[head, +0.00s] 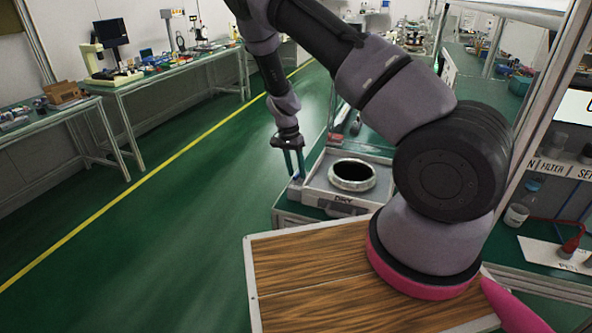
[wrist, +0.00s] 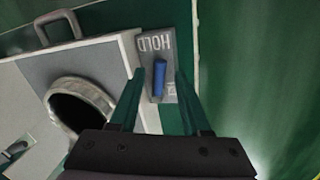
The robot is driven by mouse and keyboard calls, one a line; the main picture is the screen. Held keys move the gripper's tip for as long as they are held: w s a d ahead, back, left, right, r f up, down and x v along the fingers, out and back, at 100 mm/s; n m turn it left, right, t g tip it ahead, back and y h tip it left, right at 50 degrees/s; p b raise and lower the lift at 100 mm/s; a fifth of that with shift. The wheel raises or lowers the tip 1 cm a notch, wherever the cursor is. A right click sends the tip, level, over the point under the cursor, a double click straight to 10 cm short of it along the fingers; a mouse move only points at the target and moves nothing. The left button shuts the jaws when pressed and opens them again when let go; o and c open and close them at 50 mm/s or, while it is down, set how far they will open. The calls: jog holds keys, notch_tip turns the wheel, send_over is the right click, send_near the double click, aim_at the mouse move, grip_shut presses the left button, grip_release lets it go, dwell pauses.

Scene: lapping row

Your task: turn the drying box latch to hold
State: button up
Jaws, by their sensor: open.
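The drying box (head: 318,192) is a grey box with a round, dark opening on top, ahead of my base in the head view. In the wrist view the box top (wrist: 118,60) fills the left side. Its latch (wrist: 159,76) is a blue handle on a grey plate (wrist: 156,42) marked HOLD at the far end; a second marking near the other end is partly hidden. The handle lies roughly along the plate. My gripper (wrist: 162,82) is open, with its green fingers on either side of the latch; contact cannot be told. It also shows in the head view (head: 294,172).
A metal ring (head: 352,175) surrounds the round opening. A carrying handle (wrist: 57,27) stands at the box edge. A wood-topped surface (head: 310,275) lies in front. A shelf with bottles (head: 516,214) stands right. Open green floor (head: 150,240) lies to the left.

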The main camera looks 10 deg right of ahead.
grip_shut()
jog(key=n, duration=0.3)
jog(key=shift+s+d, duration=0.4)
grip_release()
